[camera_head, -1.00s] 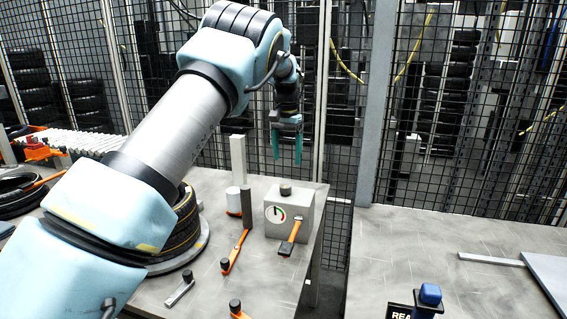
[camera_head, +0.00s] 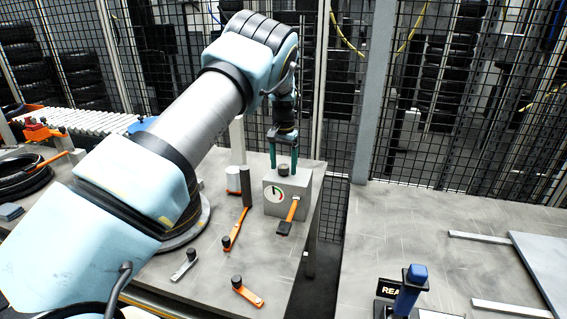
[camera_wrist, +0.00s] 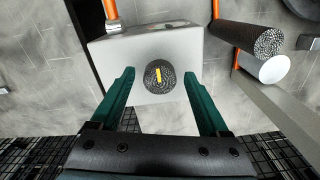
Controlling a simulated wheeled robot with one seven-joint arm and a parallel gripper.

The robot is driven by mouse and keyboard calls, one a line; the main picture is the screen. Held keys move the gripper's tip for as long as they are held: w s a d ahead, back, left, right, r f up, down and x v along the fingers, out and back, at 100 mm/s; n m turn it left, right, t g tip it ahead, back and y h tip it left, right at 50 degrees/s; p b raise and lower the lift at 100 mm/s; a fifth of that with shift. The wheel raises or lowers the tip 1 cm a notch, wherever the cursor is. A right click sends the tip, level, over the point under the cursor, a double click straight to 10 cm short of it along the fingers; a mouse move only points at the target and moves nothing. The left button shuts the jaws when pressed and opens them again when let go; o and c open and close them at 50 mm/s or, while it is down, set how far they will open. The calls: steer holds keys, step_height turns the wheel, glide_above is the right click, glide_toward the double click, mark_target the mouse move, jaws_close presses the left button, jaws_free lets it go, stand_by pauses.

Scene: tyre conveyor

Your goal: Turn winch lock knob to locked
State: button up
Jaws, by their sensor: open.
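The knob (camera_head: 284,169) is a dark, round, knurled cap on top of a grey box (camera_head: 301,188). The box's front carries a round dial with green and red marks. My gripper (camera_head: 284,166) is open, pointing down above the box. In the wrist view its two green fingers (camera_wrist: 158,82) lie on either side of the knob, with a gap on both sides. The fingertips' height against the knob is hard to tell.
An orange-handled lever (camera_head: 289,213) hangs at the box's front. A dark knurled post (camera_head: 245,187) and a white cylinder (camera_head: 233,179) stand left of the box. More levers lie in front. A mesh fence stands behind.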

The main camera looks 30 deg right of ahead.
jaws_close()
stand_by(0.6)
